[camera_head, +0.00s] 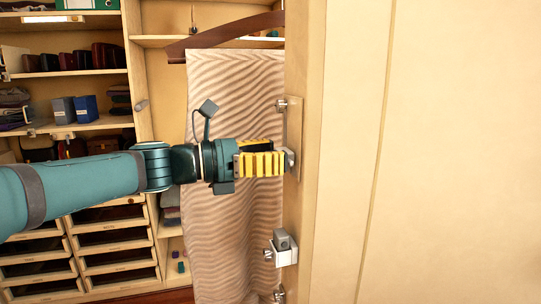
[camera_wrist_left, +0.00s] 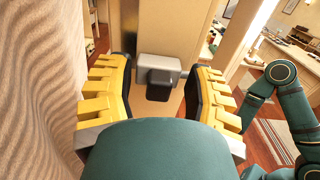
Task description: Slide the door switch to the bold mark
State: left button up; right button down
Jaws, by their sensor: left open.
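The door switch is on a pale plate (camera_head: 294,135) fixed to the edge of the door panel. In the left wrist view a grey block (camera_wrist_left: 157,66) with a dark knob (camera_wrist_left: 160,83) lies straight ahead between the fingers. My left gripper (camera_head: 284,161) is at the plate, its yellow fingers open. In the left wrist view the open gripper (camera_wrist_left: 160,72) has one finger on each side of the block. I cannot tell whether the fingers touch it. The fingers partly hide the switch in the head view. I cannot make out a bold mark. My right gripper is not in view.
A wavy beige cloth (camera_head: 235,220) hangs just left of the door edge. A white bracket with a grey block (camera_head: 284,250) juts out below the plate. The smooth door panel (camera_head: 455,150) fills the right. Shelves and drawers (camera_head: 115,262) stand behind my arm.

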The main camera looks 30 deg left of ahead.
pick_arm(q)
jog(key=shift+s+a, duration=0.1)
grip_shut()
jog(key=shift+s+d, duration=0.45)
jog(key=shift+d, duration=0.15)
grip_release()
jog(key=shift+w, duration=0.1)
jog(key=v, duration=1.2)
jog(key=shift+a, duration=0.1)
